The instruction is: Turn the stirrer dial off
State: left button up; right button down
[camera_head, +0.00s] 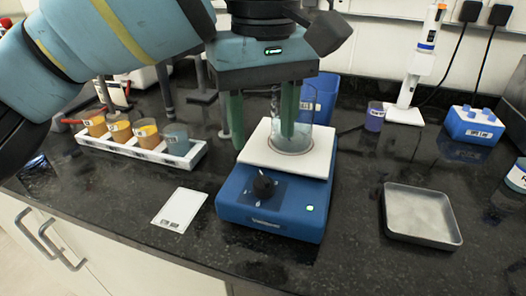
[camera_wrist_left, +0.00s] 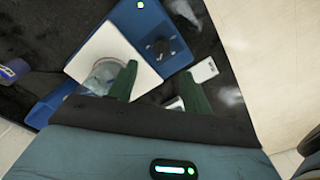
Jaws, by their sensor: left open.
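The blue stirrer (camera_head: 235,205) stands on the black bench with a white square top plate (camera_head: 258,152). Its black dial (camera_head: 263,186) is on the sloped front panel, with a small green light (camera_head: 309,208) to its right. The dial also shows in the left wrist view (camera_wrist_left: 160,48); its pointer direction is too small to tell. A glass beaker (camera_head: 303,138) stands on the plate. My left gripper (camera_head: 264,140) is open, its green fingers pointing down, above and behind the dial. One finger overlaps the beaker in view; I cannot tell if they touch. My right gripper is not in view.
A white rack (camera_head: 180,159) with several labelled cups stands left. A white card (camera_head: 180,209) lies left of the stirrer, a metal tray (camera_head: 421,214) right. A pipette stand (camera_head: 405,114), a purple cup (camera_head: 375,117) and a blue rack (camera_head: 473,125) stand behind. Bench before the stirrer is clear.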

aim_at(264, 177)
pick_arm(q)
jog(key=shift+s+r, duration=0.15)
jog(key=shift+s+f, duration=0.25)
jog(key=shift+f, duration=0.45)
notch_tip(264, 177, down, 6)
jog(key=shift+f+b, duration=0.25)
jog(key=shift+b, duration=0.3)
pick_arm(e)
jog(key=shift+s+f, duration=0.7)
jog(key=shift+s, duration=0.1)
pick_arm(q)
jog(key=c, duration=1)
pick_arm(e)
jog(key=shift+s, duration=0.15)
